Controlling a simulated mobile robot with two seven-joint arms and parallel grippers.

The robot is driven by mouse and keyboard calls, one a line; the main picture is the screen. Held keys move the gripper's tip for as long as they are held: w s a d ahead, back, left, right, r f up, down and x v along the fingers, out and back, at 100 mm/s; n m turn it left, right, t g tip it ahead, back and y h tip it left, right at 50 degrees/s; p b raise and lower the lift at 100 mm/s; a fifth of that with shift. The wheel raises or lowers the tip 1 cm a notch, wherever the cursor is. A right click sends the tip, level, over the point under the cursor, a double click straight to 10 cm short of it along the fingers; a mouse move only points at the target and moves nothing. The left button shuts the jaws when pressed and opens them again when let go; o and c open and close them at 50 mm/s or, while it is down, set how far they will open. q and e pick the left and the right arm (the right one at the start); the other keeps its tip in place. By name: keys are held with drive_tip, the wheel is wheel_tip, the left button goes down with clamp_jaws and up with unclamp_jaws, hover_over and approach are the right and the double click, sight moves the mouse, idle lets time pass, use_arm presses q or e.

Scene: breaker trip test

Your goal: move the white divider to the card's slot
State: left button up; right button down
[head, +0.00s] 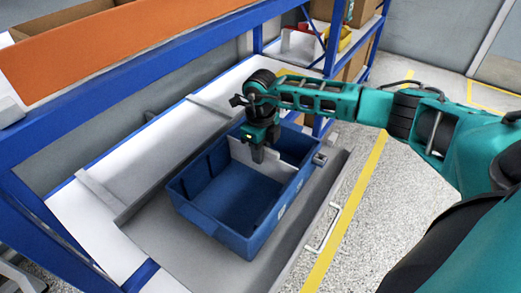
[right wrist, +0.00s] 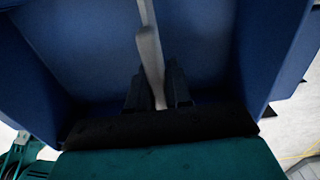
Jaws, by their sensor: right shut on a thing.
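A blue tote (head: 186,205) stands on a grey tray-like surface, open at the top. The white divider (head: 239,152) stands upright across its far part. My right gripper (head: 259,154) reaches down from above and is shut on the divider's upper edge. In the right wrist view the divider (right wrist: 148,42) shows edge-on as a pale strip between the dark fingers of my right gripper (right wrist: 158,88). Whether the divider's ends sit in slots cannot be told. Small white labels (head: 282,212) show on the tote's right wall; which is the card is unclear. My left gripper is out of view.
Blue rack posts and an orange beam (head: 120,45) stand at left and behind. The tote's near part is empty. A white handle (head: 325,230) and yellow floor line lie at right.

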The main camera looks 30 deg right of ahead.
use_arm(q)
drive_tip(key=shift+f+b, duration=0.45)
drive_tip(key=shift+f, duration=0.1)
use_arm(e)
drive_tip(key=shift+f, duration=0.7)
drive_tip(key=c, duration=1)
unclamp_jaws()
drive_tip(key=shift+o, duration=0.2)
wheel_tip(320, 180, up, 12)
drive_tip(key=shift+r+p, duration=0.1)
drive_tip(key=shift+p, duration=0.9)
drive_tip(key=shift+r, duration=0.4)
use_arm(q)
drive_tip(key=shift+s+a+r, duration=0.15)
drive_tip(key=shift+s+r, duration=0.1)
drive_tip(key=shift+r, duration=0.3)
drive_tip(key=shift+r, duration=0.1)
